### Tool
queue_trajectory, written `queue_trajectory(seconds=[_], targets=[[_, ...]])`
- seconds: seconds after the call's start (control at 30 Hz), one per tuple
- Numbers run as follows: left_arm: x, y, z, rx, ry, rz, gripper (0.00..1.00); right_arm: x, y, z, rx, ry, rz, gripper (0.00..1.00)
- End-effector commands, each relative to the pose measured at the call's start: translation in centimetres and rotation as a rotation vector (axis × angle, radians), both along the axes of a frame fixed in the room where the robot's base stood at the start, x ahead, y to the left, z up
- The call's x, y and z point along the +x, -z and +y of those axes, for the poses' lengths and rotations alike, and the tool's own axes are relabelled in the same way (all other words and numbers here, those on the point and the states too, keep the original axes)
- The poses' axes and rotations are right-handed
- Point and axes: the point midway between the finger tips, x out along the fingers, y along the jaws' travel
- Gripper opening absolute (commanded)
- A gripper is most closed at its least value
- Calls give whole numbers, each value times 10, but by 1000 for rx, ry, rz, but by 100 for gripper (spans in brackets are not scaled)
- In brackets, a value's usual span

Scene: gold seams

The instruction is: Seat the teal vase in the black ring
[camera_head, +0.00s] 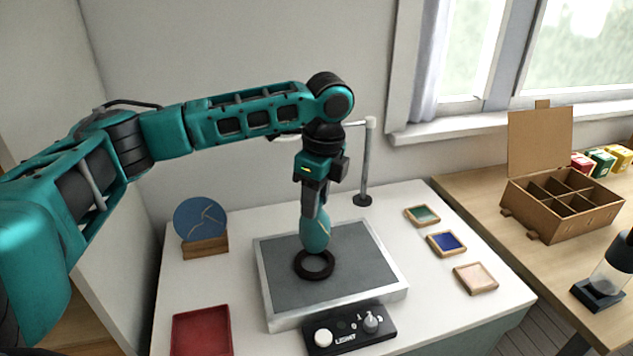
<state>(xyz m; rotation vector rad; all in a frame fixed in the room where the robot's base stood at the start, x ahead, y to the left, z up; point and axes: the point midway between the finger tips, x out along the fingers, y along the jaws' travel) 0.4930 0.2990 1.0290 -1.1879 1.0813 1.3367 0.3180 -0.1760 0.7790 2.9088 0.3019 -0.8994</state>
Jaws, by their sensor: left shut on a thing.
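The teal vase (316,233) hangs upright in my left gripper (316,208), which is shut on its upper part and points straight down. The vase's rounded lower end is just above or at the black ring (314,265). The ring lies flat on the grey panel (358,259) with a pale frame. The near part of the ring's opening shows in front of the vase. I cannot tell whether the vase touches the ring. My right gripper is not in view.
A blue plate (200,219) in a wooden stand is left, a red tray (202,331) front left. A lamp post (366,165) rises behind the arm. Small framed tiles (446,243) lie right.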

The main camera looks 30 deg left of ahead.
Motion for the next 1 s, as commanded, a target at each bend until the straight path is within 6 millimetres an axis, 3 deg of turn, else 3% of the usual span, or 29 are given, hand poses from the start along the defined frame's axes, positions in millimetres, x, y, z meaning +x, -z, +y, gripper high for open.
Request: queue_trajectory(seconds=[0.17, 0.6, 1.0], targets=[[0, 4, 0, 0, 1, 0, 0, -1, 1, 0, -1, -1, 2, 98], [0, 35, 0, 0, 0, 0, 0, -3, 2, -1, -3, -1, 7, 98], [0, 38, 0, 0, 0, -1, 0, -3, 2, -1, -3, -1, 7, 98]])
